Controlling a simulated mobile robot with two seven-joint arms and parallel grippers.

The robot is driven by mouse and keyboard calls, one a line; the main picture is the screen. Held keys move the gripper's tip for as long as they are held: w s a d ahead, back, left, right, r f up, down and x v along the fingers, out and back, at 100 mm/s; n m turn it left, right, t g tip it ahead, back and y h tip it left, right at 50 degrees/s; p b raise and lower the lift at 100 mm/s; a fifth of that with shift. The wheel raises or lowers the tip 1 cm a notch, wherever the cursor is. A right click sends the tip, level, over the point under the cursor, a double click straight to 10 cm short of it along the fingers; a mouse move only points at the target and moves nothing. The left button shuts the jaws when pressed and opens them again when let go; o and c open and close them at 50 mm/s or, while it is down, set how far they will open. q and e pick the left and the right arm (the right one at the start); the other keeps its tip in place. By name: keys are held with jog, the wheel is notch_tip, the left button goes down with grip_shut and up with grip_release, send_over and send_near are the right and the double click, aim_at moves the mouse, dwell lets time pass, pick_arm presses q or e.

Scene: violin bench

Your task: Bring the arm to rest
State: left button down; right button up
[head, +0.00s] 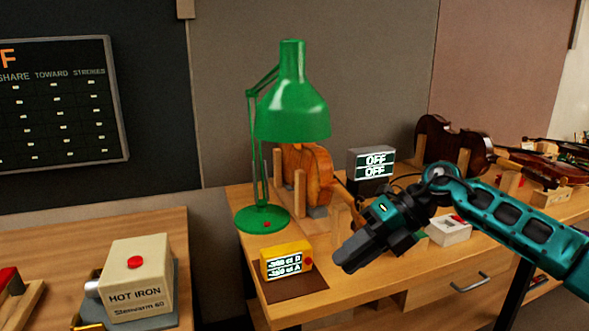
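My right arm (510,215), teal and black, reaches in from the right edge over the bench. Its gripper (350,256) points down and left, in front of the violin and to the right of the yellow tuner. The dark grey fingers are seen from the side, so I cannot tell whether they are open or shut. I see no object hanging from them. My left gripper is not in view.
A green lamp (292,108) stands on the wooden bench (345,285) beside an orange-brown violin (307,177). A yellow tuner (287,259), an OFF display box (371,162) and a dark violin (445,142) stand there too. A hot iron box (140,275) sits lower left.

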jog(key=s+a+f+m+t+y, duration=0.2)
jog(key=s+a+f+m+y, duration=0.15)
jog(key=a+y, duration=0.2)
jog(key=s+d+f+m+t+h, duration=0.35)
jog(key=d+f+m+t, duration=0.4)
jog(key=m, duration=0.35)
jog(key=s+d+f+m+t+h, duration=0.2)
jog(key=d+f+m+t+h, duration=0.2)
jog(key=d+f+m+t, duration=0.45)
jog(key=s+d+f+m+g+h, duration=0.65)
jog(key=s+f+m, duration=0.3)
jog(key=s, duration=0.25)
jog(key=a+f+m, duration=0.1)
jog(key=a+m, duration=0.3)
jog(key=a, duration=0.5)
jog(key=shift+s+t, duration=0.35)
jog(key=shift+s, duration=0.05)
jog(key=shift+m+y, duration=0.25)
